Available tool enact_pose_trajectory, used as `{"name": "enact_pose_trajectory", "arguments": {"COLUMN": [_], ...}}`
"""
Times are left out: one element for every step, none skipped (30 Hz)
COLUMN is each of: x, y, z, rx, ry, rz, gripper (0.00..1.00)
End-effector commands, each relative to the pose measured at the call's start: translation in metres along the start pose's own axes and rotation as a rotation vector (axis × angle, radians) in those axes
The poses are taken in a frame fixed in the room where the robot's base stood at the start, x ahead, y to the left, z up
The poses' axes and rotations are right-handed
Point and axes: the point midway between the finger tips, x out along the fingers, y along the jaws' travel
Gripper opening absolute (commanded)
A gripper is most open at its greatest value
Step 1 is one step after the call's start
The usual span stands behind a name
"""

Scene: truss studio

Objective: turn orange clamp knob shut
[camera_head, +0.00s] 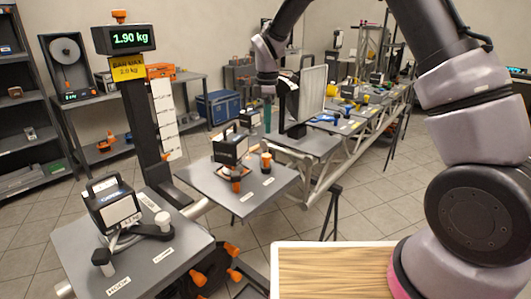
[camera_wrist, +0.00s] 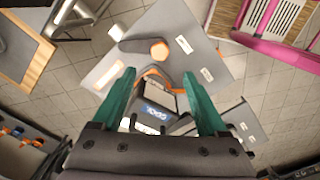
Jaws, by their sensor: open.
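My gripper (camera_wrist: 160,76) is open and empty; its two teal fingers are spread in the wrist view. In the head view my gripper (camera_head: 267,124) hangs above the far side of the middle grey plate (camera_head: 262,186). In the head view two orange-and-dark knobs stand on the middle plate, one at the front (camera_head: 236,184) and one at right (camera_head: 266,160). I cannot tell which matches the wrist view. A black box (camera_head: 231,147) stands beside them.
A front grey plate (camera_head: 190,255) carries another black box (camera_head: 113,204) and white-topped knobs; orange knobs (camera_head: 231,250) sit below its edge. A dark scale post (camera_head: 145,120) reads 1.90 kg. A truss (camera_head: 355,125) with more plates runs back right. A wooden top (camera_head: 335,270) lies in front.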

Motion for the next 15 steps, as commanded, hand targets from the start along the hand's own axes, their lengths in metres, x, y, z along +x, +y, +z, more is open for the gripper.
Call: {"name": "enact_pose_trajectory", "arguments": {"x": [0.006,0.009,0.013,0.016,0.019,0.024,0.029,0.034,0.042,0.048,0.054,0.062,0.068,0.073,0.081], "y": [0.001,0.001,0.001,0.001,0.001,0.001,0.001,0.000,0.000,0.000,0.000,0.000,0.000,0.000,0.000], "z": [-0.004,-0.005,-0.005,-0.005,-0.005,-0.005,-0.005,-0.005,-0.005,-0.005,-0.004,-0.004,-0.004,-0.004,-0.004], "rx": [-0.019,-0.026,-0.033,-0.035,-0.036,-0.036,-0.035,-0.034,-0.034,-0.034,-0.034,-0.033,-0.033,-0.033,-0.033], "ry": [-0.004,-0.006,-0.007,-0.008,-0.008,-0.009,-0.009,-0.009,-0.009,-0.009,-0.009,-0.009,-0.009,-0.009,-0.009], "rz": [-0.004,-0.006,-0.008,-0.009,-0.010,-0.009,-0.009,-0.011,-0.011,-0.011,-0.011,-0.011,-0.010,-0.010,-0.010], "gripper": [0.76,0.76,0.76,0.76,0.76,0.76,0.76,0.76,0.76,0.76,0.76,0.76,0.76,0.76,0.76]}}
